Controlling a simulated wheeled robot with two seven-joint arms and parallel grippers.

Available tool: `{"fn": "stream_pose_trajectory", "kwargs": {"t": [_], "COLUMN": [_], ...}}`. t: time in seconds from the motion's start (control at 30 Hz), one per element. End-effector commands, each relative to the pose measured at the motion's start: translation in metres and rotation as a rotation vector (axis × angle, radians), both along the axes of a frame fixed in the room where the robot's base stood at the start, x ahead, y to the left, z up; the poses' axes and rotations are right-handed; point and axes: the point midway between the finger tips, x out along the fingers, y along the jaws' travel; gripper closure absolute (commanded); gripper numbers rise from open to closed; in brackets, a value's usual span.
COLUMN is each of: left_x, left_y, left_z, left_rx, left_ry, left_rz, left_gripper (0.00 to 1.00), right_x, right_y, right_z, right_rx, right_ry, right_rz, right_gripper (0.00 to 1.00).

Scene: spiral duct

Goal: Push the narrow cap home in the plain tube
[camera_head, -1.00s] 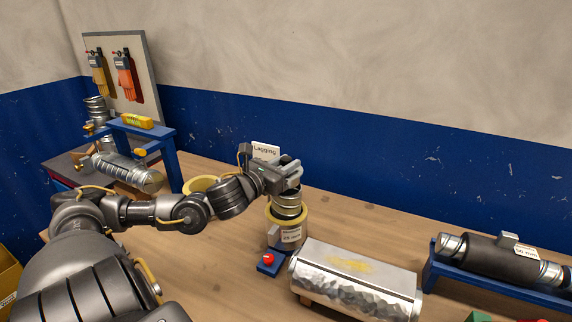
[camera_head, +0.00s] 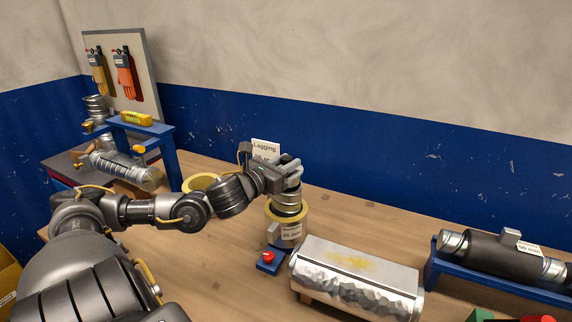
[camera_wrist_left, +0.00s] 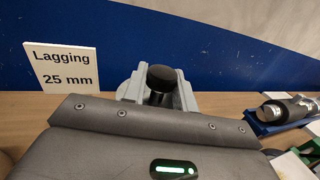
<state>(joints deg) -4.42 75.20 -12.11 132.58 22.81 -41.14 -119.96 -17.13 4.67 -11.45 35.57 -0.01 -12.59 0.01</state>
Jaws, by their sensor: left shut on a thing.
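My left gripper (camera_head: 291,172) reaches in from the left and is above the upright silver tube (camera_head: 288,203). Its jaws are shut on a black round knob (camera_wrist_left: 162,77), seen between the grey fingers in the left wrist view; I take it to be the narrow cap's handle. The cap's body is hidden below the gripper. How deep the cap sits cannot be told. My right gripper is not in view.
A red button on a blue base (camera_head: 267,257) stands before the sleeve. A dimpled metal cover (camera_head: 355,280) lies to the right. A "Lagging 25 mm" sign (camera_wrist_left: 62,68) stands behind. A dark wrapped duct (camera_head: 480,252) rests on a blue rack at right.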

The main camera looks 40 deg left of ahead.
Motion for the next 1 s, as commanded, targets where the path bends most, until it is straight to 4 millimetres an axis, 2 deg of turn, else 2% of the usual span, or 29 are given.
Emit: {"fn": "stream_pose_trajectory", "kwargs": {"t": [1.0], "left_x": [-0.0003], "left_y": [0.0000], "left_z": [0.0008], "left_rx": [0.001], "left_ry": [-0.001], "left_rz": [-0.001], "left_gripper": [0.98], "right_x": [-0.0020], "right_y": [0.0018], "right_z": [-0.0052], "right_rx": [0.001], "right_ry": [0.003], "right_rz": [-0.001], "right_gripper": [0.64]}}
